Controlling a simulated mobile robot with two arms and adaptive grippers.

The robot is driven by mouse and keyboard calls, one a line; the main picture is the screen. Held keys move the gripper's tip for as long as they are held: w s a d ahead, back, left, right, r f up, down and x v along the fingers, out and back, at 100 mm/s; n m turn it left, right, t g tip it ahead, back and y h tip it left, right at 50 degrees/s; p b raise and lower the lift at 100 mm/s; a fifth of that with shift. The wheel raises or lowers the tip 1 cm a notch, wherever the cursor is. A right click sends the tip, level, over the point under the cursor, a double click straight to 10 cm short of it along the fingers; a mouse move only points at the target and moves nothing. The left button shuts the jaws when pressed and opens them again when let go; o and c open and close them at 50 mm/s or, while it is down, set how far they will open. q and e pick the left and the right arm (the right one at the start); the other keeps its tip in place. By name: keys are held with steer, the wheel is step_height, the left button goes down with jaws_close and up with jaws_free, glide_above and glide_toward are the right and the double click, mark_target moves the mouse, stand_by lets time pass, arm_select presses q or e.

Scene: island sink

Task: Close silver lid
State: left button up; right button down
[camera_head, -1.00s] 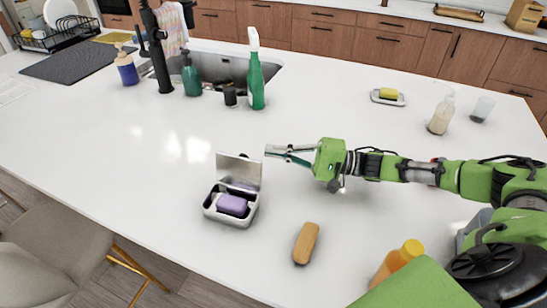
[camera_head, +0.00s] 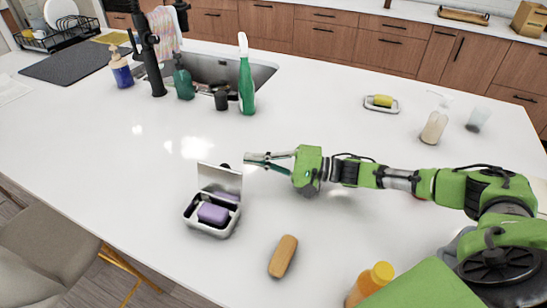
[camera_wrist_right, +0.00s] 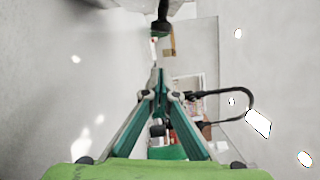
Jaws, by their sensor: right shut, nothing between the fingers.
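The silver lid (camera_head: 221,178) belongs to a small silver box (camera_head: 208,229) on the white countertop. The lid stands open, roughly upright at the box's back edge. A purple soap bar (camera_head: 213,212) lies in the box. My right gripper (camera_head: 247,158) is shut and empty. Its tips are just beyond the lid's upper right corner in the head view, apart from the lid as far as I can tell. In the right wrist view the green fingers (camera_wrist_right: 160,75) meet at their tips; the box and lid cannot be made out there. My left gripper is not in view.
A green spray bottle (camera_head: 246,80) stands by the sink (camera_head: 215,68). A soap dish (camera_head: 381,104) is farther back. The counter left of the box is clear.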

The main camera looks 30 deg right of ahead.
mark_target(222, 178)
steer(key=shift+x, duration=1.05)
steer(key=shift+s+a+r+p, duration=0.25)
steer(key=shift+s+a+p, duration=0.3)
steer(key=shift+a, duration=0.05)
steer(key=shift+s+a+r+p, duration=0.2)
steer(key=shift+s+a+p, duration=0.3)
steer(key=shift+s+a, duration=0.25)
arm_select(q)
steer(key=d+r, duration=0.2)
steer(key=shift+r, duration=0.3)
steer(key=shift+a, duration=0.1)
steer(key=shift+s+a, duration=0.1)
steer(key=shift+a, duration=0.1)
